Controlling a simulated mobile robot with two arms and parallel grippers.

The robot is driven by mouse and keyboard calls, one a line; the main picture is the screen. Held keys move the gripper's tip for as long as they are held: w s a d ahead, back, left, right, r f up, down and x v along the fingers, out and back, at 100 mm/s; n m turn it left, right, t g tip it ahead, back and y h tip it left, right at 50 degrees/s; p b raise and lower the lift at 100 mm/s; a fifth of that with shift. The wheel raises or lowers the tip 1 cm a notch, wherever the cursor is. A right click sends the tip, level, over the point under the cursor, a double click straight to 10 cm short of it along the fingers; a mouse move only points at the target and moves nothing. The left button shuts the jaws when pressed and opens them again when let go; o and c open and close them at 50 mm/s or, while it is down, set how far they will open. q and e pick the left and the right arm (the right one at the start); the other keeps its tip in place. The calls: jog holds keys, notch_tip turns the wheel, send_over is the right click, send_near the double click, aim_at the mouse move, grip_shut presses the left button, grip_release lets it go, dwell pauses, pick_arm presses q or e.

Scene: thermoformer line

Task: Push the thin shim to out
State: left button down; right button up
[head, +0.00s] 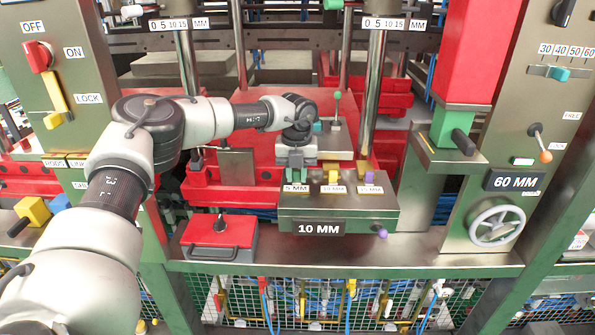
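A green-grey shim box (350,217) stands on the bench with a "10 MM" plate on its front. Along its top are labels 5 MM, 10 MM and 15 MM. A yellow tab (333,175) stands behind the 10 MM label and a purple tab (365,172) behind the 15 MM label. My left gripper (296,172) points down just behind the 5 MM label (296,188). It covers most of that spot, so the thin shim's tab there is hidden or hard to make out. I cannot tell whether the fingers are apart or touch anything. My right gripper is not in view.
A red box with a handle (219,234) stands left of the shim box. A purple knob (382,232) sticks out at the shim box's front right. A handwheel (496,225) and a "60 MM" display (514,181) are at the right. The bench front edge (350,262) is clear.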

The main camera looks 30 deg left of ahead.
aim_at(297, 171)
pick_arm(q)
jog(key=shift+s+d, duration=0.1)
jog(key=shift+d, duration=0.1)
jog(key=shift+a+f, duration=0.1)
jog(key=shift+a, duration=0.05)
jog(key=c, duration=1.4)
grip_release()
jog(key=shift+a, duration=0.1)
jog(key=o, duration=0.4)
jog(key=shift+o, duration=0.2)
jog(key=shift+r, duration=0.35)
notch_tip(297, 171, up, 10)
jog(key=b, duration=0.2)
jog(key=shift+w, duration=0.2)
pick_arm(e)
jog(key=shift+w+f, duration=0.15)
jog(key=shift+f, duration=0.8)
pick_arm(q)
jog(key=shift+s, duration=0.1)
